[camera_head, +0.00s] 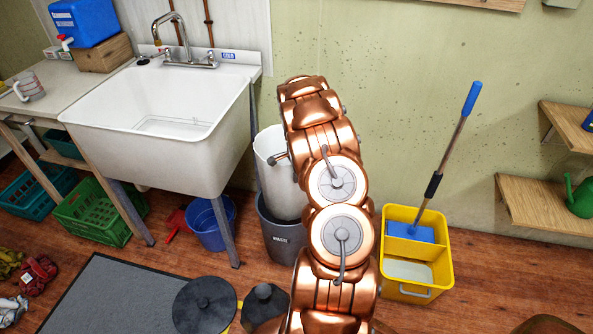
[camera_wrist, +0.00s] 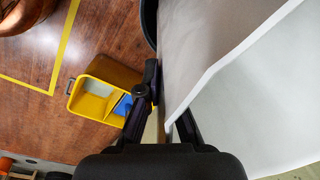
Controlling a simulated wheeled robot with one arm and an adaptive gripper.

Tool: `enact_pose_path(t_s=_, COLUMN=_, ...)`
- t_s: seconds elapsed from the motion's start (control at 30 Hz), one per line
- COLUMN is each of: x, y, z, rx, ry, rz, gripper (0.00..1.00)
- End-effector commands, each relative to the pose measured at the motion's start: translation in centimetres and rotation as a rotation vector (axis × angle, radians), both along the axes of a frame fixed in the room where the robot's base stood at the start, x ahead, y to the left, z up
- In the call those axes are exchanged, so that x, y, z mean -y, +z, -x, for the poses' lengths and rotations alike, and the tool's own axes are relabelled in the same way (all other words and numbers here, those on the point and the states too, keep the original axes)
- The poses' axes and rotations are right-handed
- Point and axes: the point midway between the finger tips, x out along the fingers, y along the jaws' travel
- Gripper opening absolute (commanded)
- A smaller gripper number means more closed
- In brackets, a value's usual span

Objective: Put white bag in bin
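The white bag (camera_head: 277,178) is upright in the head view, partly covered by my copper arm. Its lower end is at the mouth of the grey bin (camera_head: 284,240), which has a "WASTE" label; how deep it sits I cannot tell. In the wrist view the bag (camera_wrist: 250,85) fills the right side as a large pale sheet. My gripper (camera_wrist: 165,98) has its two dark fingers on either side of the bag's edge and looks closed on it. A dark curved bin rim (camera_wrist: 149,22) shows at the top. My gripper is hidden in the head view.
A yellow mop bucket (camera_head: 418,262) with a blue-handled mop stands right of the bin. A white sink (camera_head: 160,115) and a blue bucket (camera_head: 211,224) are to the left. Dark round weights (camera_head: 204,305) lie on the floor in front.

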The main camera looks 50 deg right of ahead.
Motion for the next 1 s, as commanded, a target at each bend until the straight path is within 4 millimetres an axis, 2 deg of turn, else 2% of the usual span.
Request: enact_pose_path(t_s=1.0, x=-0.1, y=-10.2, z=0.0, rx=0.0, ry=0.0, rz=-0.002, gripper=0.0)
